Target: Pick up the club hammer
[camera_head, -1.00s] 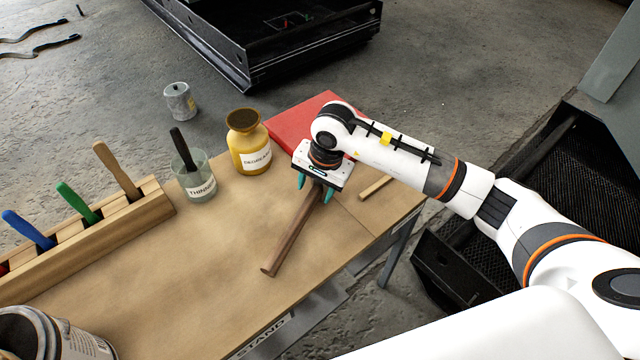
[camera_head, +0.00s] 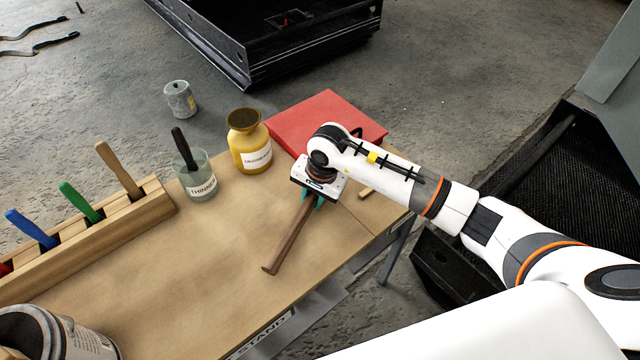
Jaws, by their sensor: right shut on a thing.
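The club hammer (camera_head: 289,241) shows as a brown wooden handle that slants across the right part of the wooden bench. Its handle end points to the lower left. Its upper end and head are hidden under my right gripper (camera_head: 312,200). My right gripper points down with its teal fingers shut on the hammer near the upper end of the handle. I cannot tell whether the hammer is clear of the bench top. My left gripper is not in view.
A red box (camera_head: 325,118) lies behind my right gripper. A yellow degreaser bottle (camera_head: 250,150) and a glass thinner jar (camera_head: 198,180) stand left of it. A wooden rack (camera_head: 110,235) holds coloured-handled tools. A can (camera_head: 45,335) is at lower left. The bench's middle is clear.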

